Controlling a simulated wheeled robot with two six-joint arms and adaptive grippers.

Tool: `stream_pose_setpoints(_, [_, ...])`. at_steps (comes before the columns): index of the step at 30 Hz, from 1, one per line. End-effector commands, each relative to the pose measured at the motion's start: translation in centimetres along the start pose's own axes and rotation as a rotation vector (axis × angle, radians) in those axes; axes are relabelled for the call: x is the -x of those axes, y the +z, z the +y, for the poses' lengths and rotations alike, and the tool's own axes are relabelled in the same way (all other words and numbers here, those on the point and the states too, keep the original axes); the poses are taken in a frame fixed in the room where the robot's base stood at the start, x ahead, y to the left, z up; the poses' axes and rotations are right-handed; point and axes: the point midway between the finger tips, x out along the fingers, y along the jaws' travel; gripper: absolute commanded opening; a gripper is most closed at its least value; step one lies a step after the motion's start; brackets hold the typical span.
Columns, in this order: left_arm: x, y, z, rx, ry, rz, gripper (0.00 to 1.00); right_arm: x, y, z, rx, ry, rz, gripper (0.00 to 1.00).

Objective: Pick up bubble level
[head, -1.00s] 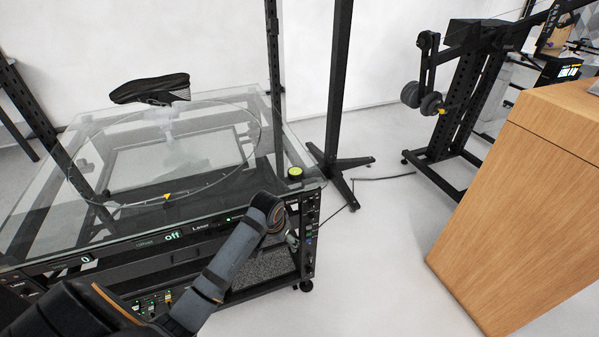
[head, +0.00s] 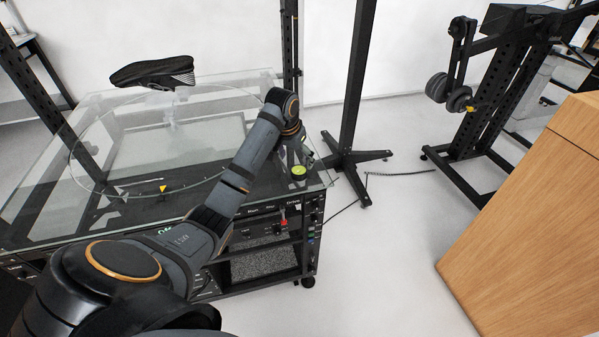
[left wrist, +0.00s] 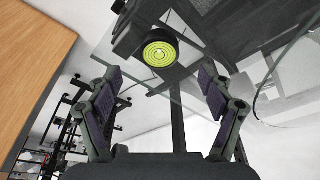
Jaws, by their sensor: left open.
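The bubble level (head: 299,171) is a small round black disc with a yellow-green top. It sits on the near right corner of the glass turntable top (head: 100,215). My left gripper (head: 306,156) is just above and behind it in the head view, partly hidden by my wrist. In the left wrist view the bubble level (left wrist: 160,52) shows beyond and between the two spread fingers of the open left gripper (left wrist: 160,76). No finger visibly touches it. My right gripper is not in view.
Dark uprights (head: 356,90) stand behind the table. A wooden box (head: 530,210) is at the right, with clear floor (head: 385,250) between it and the turntable.

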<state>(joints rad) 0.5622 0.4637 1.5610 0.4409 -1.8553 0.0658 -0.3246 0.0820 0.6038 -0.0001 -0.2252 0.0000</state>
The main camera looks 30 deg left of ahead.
Motion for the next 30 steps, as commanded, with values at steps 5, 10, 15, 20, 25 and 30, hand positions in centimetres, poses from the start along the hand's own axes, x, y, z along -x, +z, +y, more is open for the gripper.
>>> stream_pose_setpoints(5, [-0.6,0.0,0.0,0.0,0.001,-0.001,0.8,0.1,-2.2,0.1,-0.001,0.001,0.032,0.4])
stream_pose_setpoints(10, [-3.4,0.0,0.2,0.001,0.002,-0.003,0.8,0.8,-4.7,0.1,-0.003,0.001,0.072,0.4])
stream_pose_setpoints(15, [-5.3,-0.1,0.1,0.0,0.0,0.0,0.8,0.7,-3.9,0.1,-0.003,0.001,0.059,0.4])
stream_pose_setpoints(20, [-5.5,-0.1,0.1,0.0,-0.001,0.001,0.8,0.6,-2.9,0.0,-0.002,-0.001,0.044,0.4])
stream_pose_setpoints(25, [-5.4,-0.1,0.1,-0.001,-0.001,0.001,0.64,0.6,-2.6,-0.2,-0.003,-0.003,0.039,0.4])
stream_pose_setpoints(30, [-5.4,-0.1,0.1,0.0,-0.001,0.001,0.41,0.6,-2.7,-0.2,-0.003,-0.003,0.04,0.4])
